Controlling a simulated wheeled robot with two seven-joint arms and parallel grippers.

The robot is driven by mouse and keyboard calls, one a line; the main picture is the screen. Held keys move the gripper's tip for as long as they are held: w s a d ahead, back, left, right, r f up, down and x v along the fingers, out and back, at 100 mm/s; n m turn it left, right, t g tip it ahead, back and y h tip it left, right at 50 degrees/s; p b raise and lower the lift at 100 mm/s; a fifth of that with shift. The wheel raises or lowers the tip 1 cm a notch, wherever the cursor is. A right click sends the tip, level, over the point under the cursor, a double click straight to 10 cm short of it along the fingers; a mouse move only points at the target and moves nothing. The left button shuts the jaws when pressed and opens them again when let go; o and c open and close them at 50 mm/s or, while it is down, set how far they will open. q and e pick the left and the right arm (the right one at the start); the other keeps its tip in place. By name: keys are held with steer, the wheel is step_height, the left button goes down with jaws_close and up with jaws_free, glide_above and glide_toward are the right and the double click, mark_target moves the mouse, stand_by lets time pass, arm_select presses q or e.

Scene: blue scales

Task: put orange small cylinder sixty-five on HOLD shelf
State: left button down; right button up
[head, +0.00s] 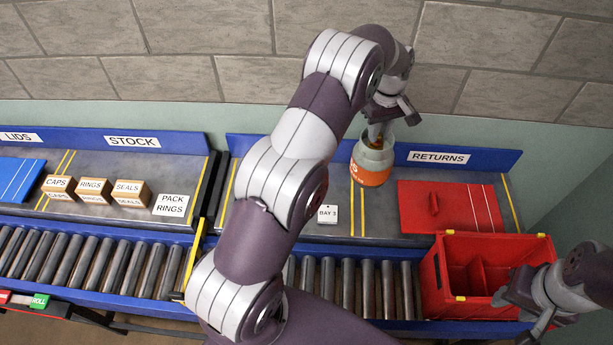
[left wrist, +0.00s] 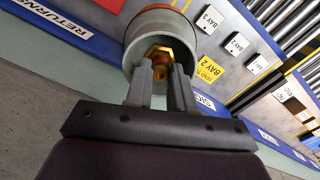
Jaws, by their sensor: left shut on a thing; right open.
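A small orange cylinder (head: 371,168) with a grey-green collar hangs upright below my left gripper (head: 379,124) in the head view, in front of the back wall, left of the RETURNS sign. My left gripper is shut on its brass valve. In the left wrist view, the two fingers (left wrist: 161,85) close around the brass valve inside the cylinder's grey collar (left wrist: 133,52). The cylinder's number is not readable. No sign reading HOLD is clear in the head view; my left arm hides part of the middle shelf. My right gripper (head: 519,302) is open and empty by the red crate.
The RETURNS sign (head: 438,157) stands above a red panel (head: 450,208). A red divided crate (head: 492,239) sits at right on the roller conveyor (head: 383,285). The STOCK shelf at left holds small boxes (head: 94,188). A BAY 3 tag (head: 327,214) stands beside bare grey shelf.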

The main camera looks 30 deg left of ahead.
arm_select(q)
steer(key=s+a+f+b, duration=0.1)
steer(key=s+a+f, duration=0.1)
steer(key=a+f, duration=0.8)
steer(key=shift+s+a+f, duration=0.25)
steer(key=shift+a+f, duration=0.1)
steer(key=shift+a, duration=0.25)
steer(key=shift+s+f, duration=0.1)
steer(key=shift+f, duration=0.05)
steer(key=c, duration=1)
jaws_free()
steer(key=shift+d, duration=0.1)
